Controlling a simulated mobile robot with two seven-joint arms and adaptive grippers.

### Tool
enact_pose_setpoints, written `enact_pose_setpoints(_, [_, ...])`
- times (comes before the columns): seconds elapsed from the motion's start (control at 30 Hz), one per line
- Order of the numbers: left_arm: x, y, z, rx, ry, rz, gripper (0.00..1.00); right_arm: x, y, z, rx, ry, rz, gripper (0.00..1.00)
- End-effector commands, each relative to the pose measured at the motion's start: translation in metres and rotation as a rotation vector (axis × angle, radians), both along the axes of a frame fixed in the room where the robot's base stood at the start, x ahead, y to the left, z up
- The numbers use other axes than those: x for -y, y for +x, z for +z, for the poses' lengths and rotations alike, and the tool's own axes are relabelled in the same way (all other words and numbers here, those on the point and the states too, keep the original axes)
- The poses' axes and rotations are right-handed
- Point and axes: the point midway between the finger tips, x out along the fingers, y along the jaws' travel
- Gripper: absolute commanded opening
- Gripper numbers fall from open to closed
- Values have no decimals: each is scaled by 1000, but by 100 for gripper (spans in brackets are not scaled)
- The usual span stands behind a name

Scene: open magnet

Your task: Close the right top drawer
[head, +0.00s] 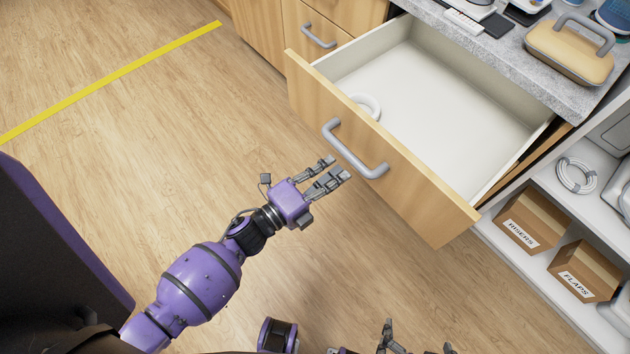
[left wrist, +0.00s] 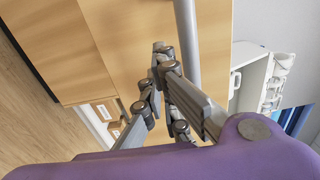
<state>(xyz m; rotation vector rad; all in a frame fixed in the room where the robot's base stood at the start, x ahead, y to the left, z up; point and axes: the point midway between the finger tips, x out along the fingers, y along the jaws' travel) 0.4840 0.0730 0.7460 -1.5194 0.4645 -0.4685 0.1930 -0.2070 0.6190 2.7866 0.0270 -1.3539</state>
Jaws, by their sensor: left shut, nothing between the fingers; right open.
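The right top drawer (head: 380,160) is pulled far out below the grey countertop in the head view. Its wooden front carries a grey bar handle (head: 354,150). A white round object (head: 367,105) lies inside, close to the front panel; the rest of the inside looks empty. My left gripper (head: 340,170) is shut and empty, just left of and below the handle. In the left wrist view the shut fingers (left wrist: 160,62) point at the drawer front (left wrist: 120,45), beside the handle bar (left wrist: 187,40). I cannot tell whether they touch. My right gripper (head: 417,340) is open, low at the bottom edge.
Another handled drawer (head: 319,36) is at the upper left, shut. A tan case (head: 570,52) sits on the countertop (head: 500,52). Open shelves at right hold cardboard boxes (head: 533,222) and a coiled white cable (head: 575,175). The floor left of the drawer is clear.

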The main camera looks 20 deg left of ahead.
Motion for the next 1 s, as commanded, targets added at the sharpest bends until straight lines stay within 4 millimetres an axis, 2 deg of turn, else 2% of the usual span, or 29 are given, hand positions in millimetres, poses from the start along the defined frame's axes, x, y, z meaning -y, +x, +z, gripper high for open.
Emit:
enact_pose_setpoints(0.1, [13,21,2,2,0,1,0,0,2,4,4,1,-1,100])
enact_pose_setpoints(0.3, [26,40,1,-1,-1,1,0,0,3,7,7,1,-2,100])
enact_pose_setpoints(0.83, [31,45,-1,-3,-1,1,0,0,1,7,5,2,-2,100])
enact_pose_setpoints(1.0, [36,54,-1,-2,-1,1,0,0,-1,3,0,2,-2,100])
